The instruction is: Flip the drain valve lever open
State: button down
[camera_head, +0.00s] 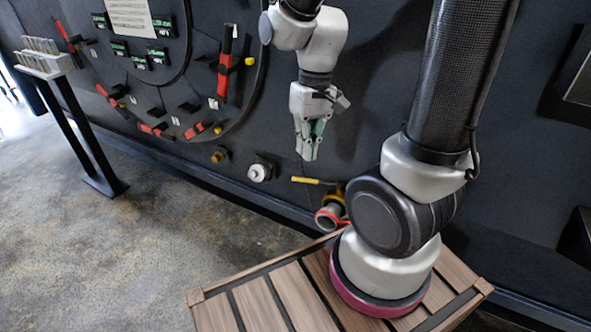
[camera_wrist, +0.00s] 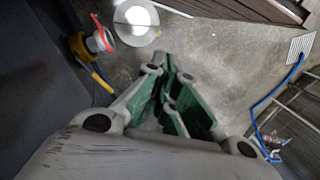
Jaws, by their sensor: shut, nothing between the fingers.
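The drain valve lever (camera_head: 305,180) is a thin yellow handle low on the dark wall, extending left from the valve. In the wrist view the yellow lever (camera_wrist: 103,83) lies left of the fingers. The drain valve (camera_head: 332,203) has a yellow-orange body and a silver outlet with a red ring; part of it is hidden behind my arm. It also shows at the upper left of the wrist view (camera_wrist: 80,45). My gripper (camera_head: 308,156), with green-padded fingers, points down just above the lever. It is shut and empty, and appears apart from the lever.
Red handles (camera_head: 225,62) are higher on the panel. A wooden slatted platform (camera_head: 262,302) is below. A blue hose (camera_wrist: 268,108) lies right.

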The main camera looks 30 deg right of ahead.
jog(key=w+a+f+m+t, duration=0.1)
jog(key=w+f+m, duration=0.15)
jog(key=f, duration=0.45)
jog(key=w+a+f+m+t+h, duration=0.1)
jog(key=w+a+f, duration=0.1)
jog(key=w+f, duration=0.35)
jog(key=w+a+f+m+t, duration=0.1)
jog(key=w+f, duration=0.1)
jog(key=f, duration=0.7)
jog(key=w+d+r+m+t+h, duration=0.2)
jog(key=w+d+m+t+h, duration=0.1)
jog(key=w+d, duration=0.5)
jog(key=t+h, duration=0.1)
jog(key=h, duration=0.1)
jog(key=shift+d+r+h, duration=0.25)
jog(key=shift+d+h, duration=0.05)
jog(key=shift+d, duration=0.1)
jog(key=shift+m, duration=0.25)
jog(key=x, duration=1)
jog(key=shift+a, duration=0.2)
